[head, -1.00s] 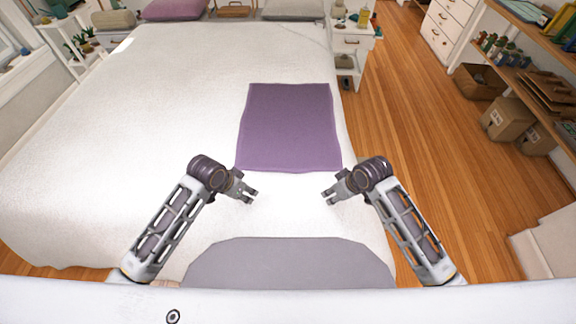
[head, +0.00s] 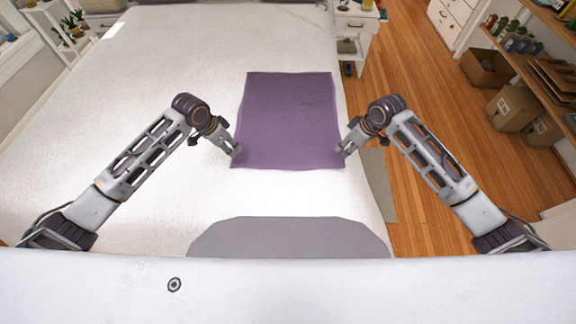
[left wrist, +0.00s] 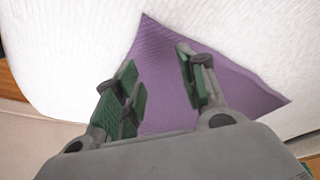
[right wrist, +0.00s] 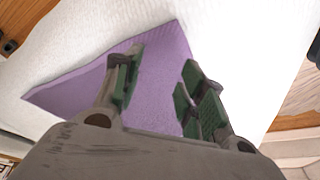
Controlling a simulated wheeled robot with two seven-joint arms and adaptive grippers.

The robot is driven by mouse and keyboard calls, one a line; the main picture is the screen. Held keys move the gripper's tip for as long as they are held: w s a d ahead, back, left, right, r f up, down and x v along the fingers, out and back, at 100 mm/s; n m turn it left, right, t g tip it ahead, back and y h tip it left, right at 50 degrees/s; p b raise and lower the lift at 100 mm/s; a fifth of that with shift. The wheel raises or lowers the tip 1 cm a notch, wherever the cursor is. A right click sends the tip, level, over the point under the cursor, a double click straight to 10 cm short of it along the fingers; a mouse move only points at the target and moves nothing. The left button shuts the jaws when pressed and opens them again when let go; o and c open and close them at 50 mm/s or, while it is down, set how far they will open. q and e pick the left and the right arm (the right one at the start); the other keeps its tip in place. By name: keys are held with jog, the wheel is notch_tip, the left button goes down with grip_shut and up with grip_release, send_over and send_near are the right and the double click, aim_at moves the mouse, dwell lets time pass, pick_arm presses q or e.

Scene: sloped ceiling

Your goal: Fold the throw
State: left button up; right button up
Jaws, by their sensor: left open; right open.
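The purple throw (head: 287,118) lies flat as a near-rectangle on the white bed (head: 150,90). My left gripper (head: 235,154) is at its near left corner, and my right gripper (head: 343,152) is at its near right corner. In the left wrist view the throw (left wrist: 163,75) shows between and beyond the open fingers (left wrist: 160,85). In the right wrist view the throw (right wrist: 155,95) shows likewise between the open fingers (right wrist: 155,85). Whether the fingertips touch the cloth I cannot tell.
A grey rounded shape (head: 288,238) lies in front of the bed's near edge. A white nightstand (head: 356,35) stands at the back right. Shelves with cardboard boxes (head: 508,108) line the right wall. Wooden floor (head: 420,90) lies between. The bed left of the throw is bare.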

aim_at(237, 161)
jog(key=shift+a, duration=0.1)
pick_arm(q)
jog(key=shift+f, duration=0.15)
pick_arm(e)
jog(key=shift+f, duration=0.15)
pick_arm(q)
jog(key=shift+f, duration=3.85)
pick_arm(e)
jog(key=shift+f, duration=3.85)
pick_arm(q)
jog(key=shift+f, duration=0.15)
pick_arm(e)
jog(key=shift+f, duration=0.15)
pick_arm(q)
jog(key=shift+s+a, duration=0.1)
jog(key=c, duration=0.6)
pick_arm(e)
jog(key=shift+s, duration=0.1)
jog(key=c, duration=0.6)
pick_arm(q)
jog(key=shift+f, duration=0.1)
grip_shut()
pick_arm(e)
jog(key=shift+f, duration=0.1)
grip_shut()
pick_arm(q)
jog(key=shift+r, duration=0.3)
pick_arm(e)
jog(key=shift+r, duration=0.25)
